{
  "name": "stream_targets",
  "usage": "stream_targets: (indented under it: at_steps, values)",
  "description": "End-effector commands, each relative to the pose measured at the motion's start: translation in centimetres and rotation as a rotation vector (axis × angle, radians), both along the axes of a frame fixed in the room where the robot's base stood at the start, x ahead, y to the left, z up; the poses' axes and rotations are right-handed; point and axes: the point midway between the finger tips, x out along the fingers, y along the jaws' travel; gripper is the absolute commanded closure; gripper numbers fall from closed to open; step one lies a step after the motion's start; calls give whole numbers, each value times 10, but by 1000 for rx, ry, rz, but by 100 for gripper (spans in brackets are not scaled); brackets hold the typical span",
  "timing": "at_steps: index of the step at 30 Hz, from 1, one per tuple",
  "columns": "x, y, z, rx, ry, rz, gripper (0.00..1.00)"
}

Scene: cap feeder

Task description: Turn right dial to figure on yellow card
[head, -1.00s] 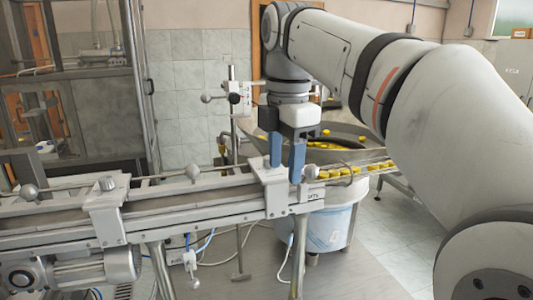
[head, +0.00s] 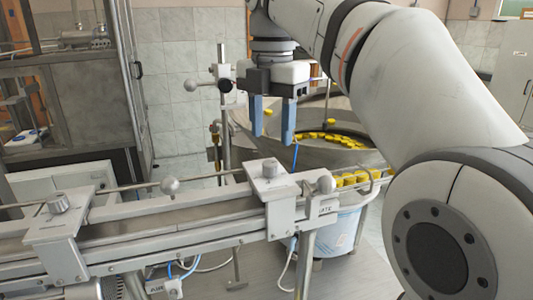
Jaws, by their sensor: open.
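My gripper (head: 272,138) points down with its two blue fingers apart and nothing between them. It hangs above the right clamp bracket of the conveyor. A grey round knob (head: 270,168), perhaps the right dial, sits on top of that bracket just below the fingertips, apart from them as far as I can tell. A similar grey knob (head: 59,202) stands on the left bracket. I cannot read any figure on either knob. No yellow card can be made out.
The conveyor (head: 160,225) runs across the front with a guide rail and round-ended rods. Behind it, a metal bowl (head: 345,154) holds yellow caps (head: 330,138), with more caps on a chute at right. A vertical post (head: 222,110) stands left of my gripper.

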Motion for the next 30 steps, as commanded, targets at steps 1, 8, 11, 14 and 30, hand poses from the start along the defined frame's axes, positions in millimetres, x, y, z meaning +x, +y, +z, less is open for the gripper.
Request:
stream_targets:
  at_steps: [1, 8, 11, 14, 30]
  values:
    - [-1, 0, -11, -1, 2, 2, 52]
    - [-1, 3, -45, -1, 2, 7, 52]
    - [-2, 3, -55, 0, 0, 8, 52]
    - [-2, 3, -59, 0, 0, 8, 52]
    - [-2, 4, -61, 0, 0, 10, 74]
